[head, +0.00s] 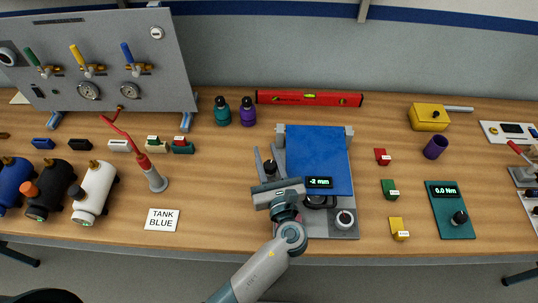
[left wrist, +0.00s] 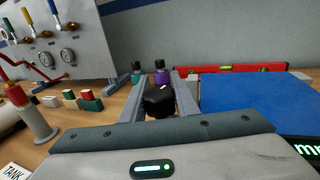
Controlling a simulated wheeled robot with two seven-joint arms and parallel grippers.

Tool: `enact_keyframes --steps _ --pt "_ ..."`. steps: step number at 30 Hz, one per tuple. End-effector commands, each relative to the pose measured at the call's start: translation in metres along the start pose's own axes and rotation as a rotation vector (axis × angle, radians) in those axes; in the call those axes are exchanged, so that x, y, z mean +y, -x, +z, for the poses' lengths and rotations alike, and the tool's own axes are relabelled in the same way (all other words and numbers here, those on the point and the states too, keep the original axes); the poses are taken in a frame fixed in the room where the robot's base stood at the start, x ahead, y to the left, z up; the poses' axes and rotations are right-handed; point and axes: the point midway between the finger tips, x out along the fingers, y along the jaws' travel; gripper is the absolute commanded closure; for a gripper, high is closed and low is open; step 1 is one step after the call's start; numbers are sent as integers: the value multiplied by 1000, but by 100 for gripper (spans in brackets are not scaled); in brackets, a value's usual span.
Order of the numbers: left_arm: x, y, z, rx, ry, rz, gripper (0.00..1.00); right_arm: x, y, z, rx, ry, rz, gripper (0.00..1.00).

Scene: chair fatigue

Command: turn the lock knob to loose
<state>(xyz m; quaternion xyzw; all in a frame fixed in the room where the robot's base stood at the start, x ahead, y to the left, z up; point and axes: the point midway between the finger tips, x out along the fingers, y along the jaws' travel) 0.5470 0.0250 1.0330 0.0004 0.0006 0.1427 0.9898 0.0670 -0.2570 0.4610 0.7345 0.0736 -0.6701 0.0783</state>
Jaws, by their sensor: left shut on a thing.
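A fixture with a blue plate (head: 318,150) stands at the middle of the bench; its display (head: 319,183) reads "-2 mm". A black knob (head: 270,168) sits at the fixture's left side. My left gripper (head: 269,155) reaches over the fixture's left edge and is shut on this black knob. In the left wrist view the black knob (left wrist: 158,101), with a white mark on top, sits between the two fingers. The gripper body hides the knob's lower part and any loose or lock label. My right gripper is not in view.
A torque device (head: 450,210) reading "0.0 Nm" stands right. Red, green and yellow blocks (head: 390,189) lie between. A red level (head: 310,98) lies behind.

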Motion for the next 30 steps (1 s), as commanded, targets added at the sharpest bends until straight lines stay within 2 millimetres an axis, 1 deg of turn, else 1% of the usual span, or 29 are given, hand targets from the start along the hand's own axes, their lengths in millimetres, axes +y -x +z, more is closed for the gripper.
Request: enact_keyframes --steps 6,17,18,19,20,30 --pt "2 -1 1 -2 1 42 95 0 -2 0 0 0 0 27" --pt "2 -1 2 -3 1 44 95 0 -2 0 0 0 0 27" --pt "2 -1 2 -4 1 44 63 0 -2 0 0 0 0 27" --pt "2 -1 2 -3 1 44 56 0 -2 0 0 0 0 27" --pt "2 -1 2 -3 1 44 54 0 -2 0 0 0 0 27" --pt "2 -1 1 -2 0 43 54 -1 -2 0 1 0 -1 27"
